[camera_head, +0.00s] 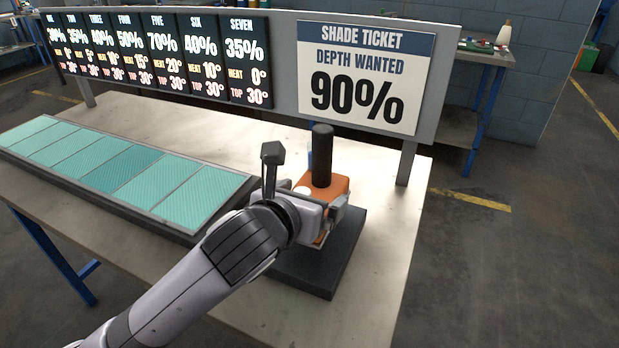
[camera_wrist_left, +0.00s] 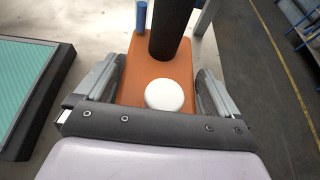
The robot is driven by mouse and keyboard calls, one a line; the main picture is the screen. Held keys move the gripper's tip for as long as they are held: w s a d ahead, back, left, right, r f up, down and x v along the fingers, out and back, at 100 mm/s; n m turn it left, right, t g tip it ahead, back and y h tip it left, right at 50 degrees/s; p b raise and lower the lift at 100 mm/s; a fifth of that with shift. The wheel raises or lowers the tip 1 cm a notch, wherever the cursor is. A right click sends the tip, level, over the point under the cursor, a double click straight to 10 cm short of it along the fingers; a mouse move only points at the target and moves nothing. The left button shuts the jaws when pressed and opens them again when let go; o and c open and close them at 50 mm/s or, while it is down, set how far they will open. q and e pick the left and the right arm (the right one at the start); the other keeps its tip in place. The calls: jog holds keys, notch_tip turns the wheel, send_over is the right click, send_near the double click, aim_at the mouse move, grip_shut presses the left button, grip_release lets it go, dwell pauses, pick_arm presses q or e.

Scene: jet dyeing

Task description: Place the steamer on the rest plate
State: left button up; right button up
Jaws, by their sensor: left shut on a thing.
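The steamer (camera_head: 333,185) has an orange body, an upright black cylindrical handle and a white round button. My left gripper (camera_head: 322,212) is shut on the sides of its body. In the left wrist view the orange body of the steamer (camera_wrist_left: 128,75) lies between the two fingers of my left gripper (camera_wrist_left: 153,90). The dark rest plate (camera_head: 318,268) lies on the table at its right end, below the steamer. My gripper and arm hide part of it. I cannot tell whether the steamer touches the plate. My right gripper is not in view.
A dark tray of teal fabric swatches (camera_head: 120,165) lies left of the plate. Behind stand a panel of numbered displays (camera_head: 160,50) and a shade ticket reading 90% (camera_head: 362,80). Bare table (camera_head: 385,270) shows right of the plate.

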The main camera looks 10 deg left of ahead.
pick_arm(q)
jog(key=shift+f+b, duration=0.55)
jog(key=shift+f, duration=1.55)
jog(key=o, duration=1.7)
jog(key=shift+f, duration=0.4)
jog(key=shift+c, duration=0.2)
jog(key=shift+r, duration=0.1)
